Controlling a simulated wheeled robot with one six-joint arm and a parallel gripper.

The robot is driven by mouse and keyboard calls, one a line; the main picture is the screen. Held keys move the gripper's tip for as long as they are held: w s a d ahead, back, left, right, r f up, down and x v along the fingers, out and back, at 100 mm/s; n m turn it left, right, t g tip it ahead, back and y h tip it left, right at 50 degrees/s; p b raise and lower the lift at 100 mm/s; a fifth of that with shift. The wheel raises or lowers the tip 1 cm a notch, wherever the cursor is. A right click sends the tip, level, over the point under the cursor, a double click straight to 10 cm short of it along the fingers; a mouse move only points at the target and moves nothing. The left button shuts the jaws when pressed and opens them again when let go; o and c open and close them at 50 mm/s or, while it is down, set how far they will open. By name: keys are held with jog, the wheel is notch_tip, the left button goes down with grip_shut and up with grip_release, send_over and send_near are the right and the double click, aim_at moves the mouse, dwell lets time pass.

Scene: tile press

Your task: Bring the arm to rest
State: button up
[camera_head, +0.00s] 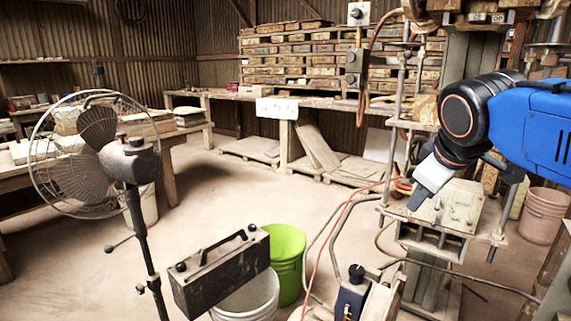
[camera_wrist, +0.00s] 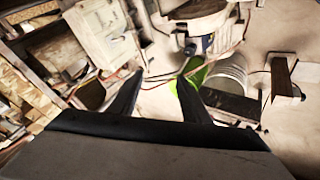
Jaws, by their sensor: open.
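My blue arm reaches in from the right in the head view. My gripper (camera_head: 427,186) is at its end, angled down and to the left beside the tile press (camera_head: 450,207). In the wrist view my gripper (camera_wrist: 157,85) shows two dark fingers spread apart with nothing between them. The press also shows at the upper left of the wrist view (camera_wrist: 103,32). In the head view the gripper's tips overlap the press, and I cannot tell how close they are to it.
A fan (camera_head: 133,160) on a stand is at the left. A dark metal box with a handle (camera_head: 222,272) is by a white bucket (camera_head: 250,300) and a green bucket (camera_head: 288,262). Hoses and cables (camera_head: 335,222) run to the press. The floor behind the buckets is clear.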

jog(key=s+f+m+g+y, duration=0.1)
jog(key=s+f+m, duration=0.2)
jog(key=s+f, duration=0.5)
jog(key=s+f+m+g, duration=0.1)
jog(key=s+f+m, duration=0.3)
jog(key=f, duration=1)
jog(key=s, duration=0.3)
jog(key=shift+s+g+y, duration=0.3)
jog(key=shift+s+y, duration=0.05)
jog(key=shift+y, duration=0.05)
